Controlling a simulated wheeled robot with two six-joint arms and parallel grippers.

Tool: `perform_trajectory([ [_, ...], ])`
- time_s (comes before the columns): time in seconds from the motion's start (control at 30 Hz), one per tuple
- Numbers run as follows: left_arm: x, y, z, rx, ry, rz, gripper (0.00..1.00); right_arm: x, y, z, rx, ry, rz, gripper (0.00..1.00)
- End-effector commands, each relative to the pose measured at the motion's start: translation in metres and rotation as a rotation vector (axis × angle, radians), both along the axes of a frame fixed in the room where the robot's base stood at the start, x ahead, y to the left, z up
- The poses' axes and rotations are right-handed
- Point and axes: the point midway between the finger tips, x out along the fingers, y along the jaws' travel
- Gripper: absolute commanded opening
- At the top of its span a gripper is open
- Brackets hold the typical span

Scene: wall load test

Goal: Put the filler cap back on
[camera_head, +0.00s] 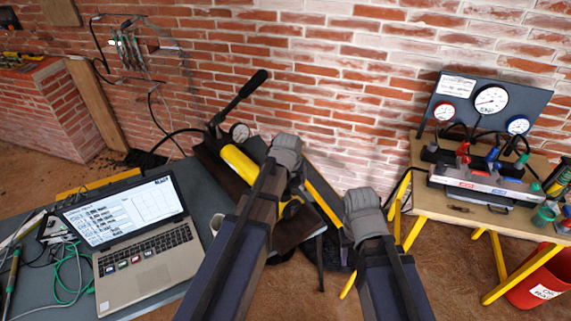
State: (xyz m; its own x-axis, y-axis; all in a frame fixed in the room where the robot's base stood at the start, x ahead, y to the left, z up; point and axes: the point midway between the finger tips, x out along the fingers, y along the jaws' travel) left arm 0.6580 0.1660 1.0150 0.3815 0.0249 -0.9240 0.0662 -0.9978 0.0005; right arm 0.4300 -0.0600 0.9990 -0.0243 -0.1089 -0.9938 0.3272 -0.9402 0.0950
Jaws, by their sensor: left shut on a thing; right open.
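The hand pump (240,165) has a yellow cylinder, a raised black lever and a round gauge (240,132). It sits on a dark board near the brick wall, left of my grippers. My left gripper (299,192) is at the pump's right side, beyond the grey wrist. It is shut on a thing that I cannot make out. I cannot pick out the filler cap or the pump's filler opening; my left arm covers part of that area.
A laptop (140,240) and cables lie on the grey table at left. A wooden bench (475,215) with yellow legs at right carries a gauge panel (490,100) and tools. A red bin (535,280) stands under it. The brick wall is close behind.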

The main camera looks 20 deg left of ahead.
Motion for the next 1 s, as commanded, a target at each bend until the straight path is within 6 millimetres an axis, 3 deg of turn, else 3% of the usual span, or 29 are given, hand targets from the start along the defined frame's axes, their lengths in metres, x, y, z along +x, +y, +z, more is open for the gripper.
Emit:
perform_trajectory([
  [0.13,0.003,0.023,0.011,0.0,-0.001,0.025,0.21,0.0,0.0,0.011,0.0,0.0,0.0,0.5],
  [0.47,0.003,0.027,0.007,0.0,-0.001,0.027,0.21,0.0,0.0,0.007,0.0,0.0,0.0,0.5],
  [1.0,0.003,0.026,-0.034,0.0,0.0,0.027,0.21,0.0,0.0,-0.034,0.0,0.0,-0.001,0.5],
])
